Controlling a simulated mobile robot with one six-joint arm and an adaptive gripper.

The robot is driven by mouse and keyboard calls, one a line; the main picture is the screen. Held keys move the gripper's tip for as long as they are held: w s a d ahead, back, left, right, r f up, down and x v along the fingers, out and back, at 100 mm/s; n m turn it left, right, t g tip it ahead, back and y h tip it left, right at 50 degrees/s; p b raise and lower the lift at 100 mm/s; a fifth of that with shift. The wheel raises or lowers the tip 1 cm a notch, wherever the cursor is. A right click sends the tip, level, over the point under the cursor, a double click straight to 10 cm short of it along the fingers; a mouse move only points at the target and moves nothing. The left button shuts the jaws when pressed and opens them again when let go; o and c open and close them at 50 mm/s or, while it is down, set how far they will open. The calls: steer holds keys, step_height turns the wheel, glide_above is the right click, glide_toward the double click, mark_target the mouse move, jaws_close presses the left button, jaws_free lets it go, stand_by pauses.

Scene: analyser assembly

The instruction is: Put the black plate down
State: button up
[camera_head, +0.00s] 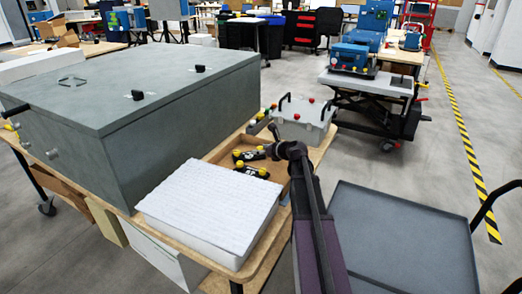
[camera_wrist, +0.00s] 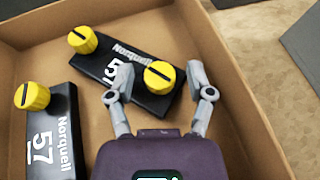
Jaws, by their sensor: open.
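Two black plates lie in an open cardboard box. One black plate (camera_wrist: 126,70) has a yellow knob near each end and the marking "Norquell 57". The other black plate (camera_wrist: 53,135) lies to its left with a yellow knob at its upper end. My gripper (camera_wrist: 160,77) is open, its two fingers on either side of the right knob (camera_wrist: 159,77) of the first plate. I cannot tell whether a finger touches it. In the head view the plates (camera_head: 249,171) show small in the box, beside my gripper (camera_head: 270,151).
The cardboard box (camera_wrist: 245,112) has raised walls close to my gripper. In the head view a white block (camera_head: 208,205) and a large grey-green case (camera_head: 140,90) stand beside it on the table. A light grey box with red knobs (camera_head: 303,118) stands behind.

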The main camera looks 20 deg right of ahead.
steer(key=shift+r, duration=0.1)
steer(key=shift+s+r, duration=0.1)
steer(key=shift+r, duration=0.05)
steer(key=p+v, duration=0.4)
steer(key=v, duration=0.6)
steer(key=shift+s+r, duration=0.15)
steer(key=shift+s, duration=0.05)
steer(key=shift+s+d+r+p, duration=0.15)
steer(key=shift+s+d+p, duration=0.15)
steer(key=shift+s, duration=0.25)
